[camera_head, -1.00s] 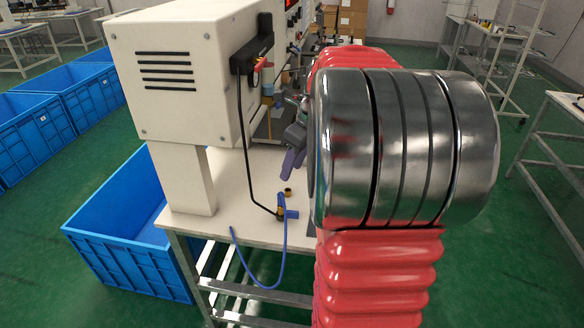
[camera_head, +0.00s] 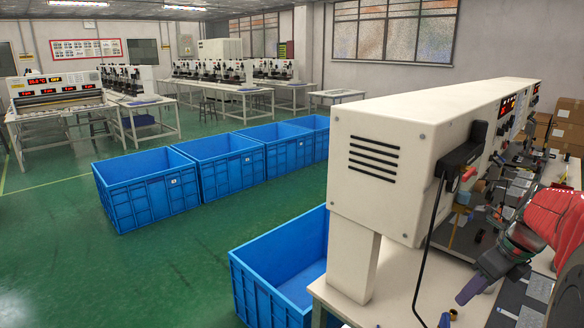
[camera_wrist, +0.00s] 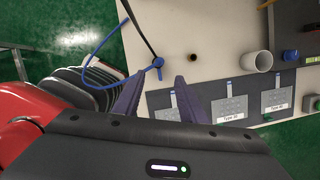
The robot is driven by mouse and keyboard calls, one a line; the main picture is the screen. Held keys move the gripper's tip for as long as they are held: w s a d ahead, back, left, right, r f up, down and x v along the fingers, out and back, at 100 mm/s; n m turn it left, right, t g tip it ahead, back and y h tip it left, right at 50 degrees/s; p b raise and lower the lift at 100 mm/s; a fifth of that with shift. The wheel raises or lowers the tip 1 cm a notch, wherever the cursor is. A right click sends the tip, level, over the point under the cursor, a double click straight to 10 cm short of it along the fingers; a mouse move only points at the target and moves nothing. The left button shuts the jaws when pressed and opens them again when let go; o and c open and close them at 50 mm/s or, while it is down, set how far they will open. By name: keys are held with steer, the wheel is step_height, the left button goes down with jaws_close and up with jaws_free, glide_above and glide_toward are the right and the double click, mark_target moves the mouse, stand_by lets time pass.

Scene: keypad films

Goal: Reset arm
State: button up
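My gripper shows in the wrist view (camera_wrist: 160,77) with its two purple fingers spread apart and nothing held between them. It hangs over the white worktable (camera_wrist: 215,62). A blue valve (camera_wrist: 157,64) with a blue hose lies on the table and appears between the fingertips in the picture. Keypad films on dark plates, one labelled Type (camera_wrist: 229,108), lie right of the fingers. In the head view my gripper is partly seen at the lower right, with one purple finger (camera_head: 472,290) beside the white machine (camera_head: 385,150). The rest of my arm is cut off by the right edge.
A brass ring (camera_wrist: 193,57) and a pale cup (camera_wrist: 257,62) stand on the table. A blue crate (camera_head: 285,280) stands against the table's left side. Several more blue crates (camera_head: 150,190) line the green floor (camera_head: 60,260). Open floor lies at the left.

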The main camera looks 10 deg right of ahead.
steer(key=s+a+n, duration=0.4)
steer(key=a+n, duration=0.6)
steer(key=s+a+r+n+t, duration=0.1)
steer(key=s+a+n, duration=0.4)
steer(key=a+n, duration=0.5)
steer(key=s+a+n+t, duration=0.1)
steer(key=s+a+n, duration=0.4)
steer(key=a+n, duration=0.5)
steer(key=shift+r+n+h, duration=0.2)
steer(key=shift+n+h, duration=0.2)
steer(key=shift+n, duration=0.5)
